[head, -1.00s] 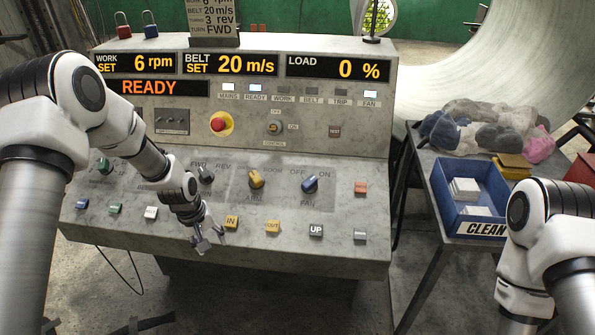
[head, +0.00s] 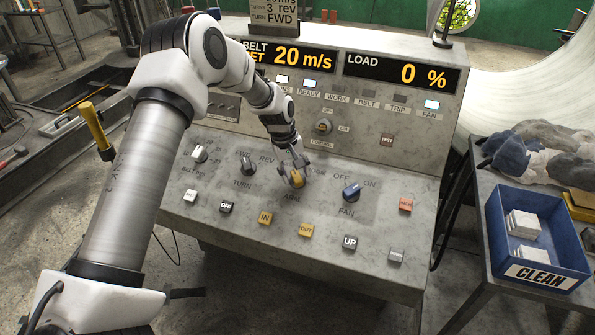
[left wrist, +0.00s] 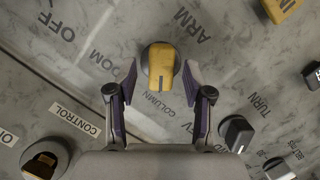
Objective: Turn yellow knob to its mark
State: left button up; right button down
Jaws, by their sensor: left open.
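The yellow knob (head: 297,180) sits on the sloping lower panel of the grey console (head: 330,262), between the TURN knob and the blue FAN knob. In the left wrist view the yellow knob (left wrist: 161,62) has a dark line on its face, at the end toward the COLUMN label; ARM is printed on the opposite side. My left gripper (head: 295,163) is open at the knob. In the left wrist view its fingers (left wrist: 158,80) stand on either side of the knob's lower part, with gaps. Whether they reach down to its height is unclear. My right gripper is out of view.
The black TURN knob (head: 248,164) and blue FAN knob (head: 351,192) flank the yellow one. Several push buttons, including the yellow IN button (head: 265,218), line the panel's front. A blue CLEAN bin (head: 502,240) with white pieces stands on a side table at right.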

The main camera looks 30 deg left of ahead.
pick_arm(q)
jog(key=shift+w+d+f, duration=0.1)
jog(key=shift+f, duration=0.15)
jog(key=shift+r, duration=0.1)
jog(key=shift+s, duration=0.2)
grip_shut()
jog(key=shift+m, duration=0.3)
jog(key=shift+m+y+p, duration=0.3)
jog(key=shift+m+p, duration=0.3)
jog(key=shift+m, duration=0.6)
jog(key=m+g+y+p, duration=0.1)
jog(key=m, duration=0.3)
jog(key=shift+d, duration=0.15)
jog(key=m+y, duration=0.1)
jog(key=m, duration=0.3)
jog(key=shift+d+m+p, duration=0.1)
jog(key=shift+m+p, duration=0.2)
jog(key=shift+p, duration=0.1)
jog(key=shift+d+m+y, duration=0.1)
jog(key=shift+m+y, duration=0.5)
jog(key=shift+m, duration=1.2)
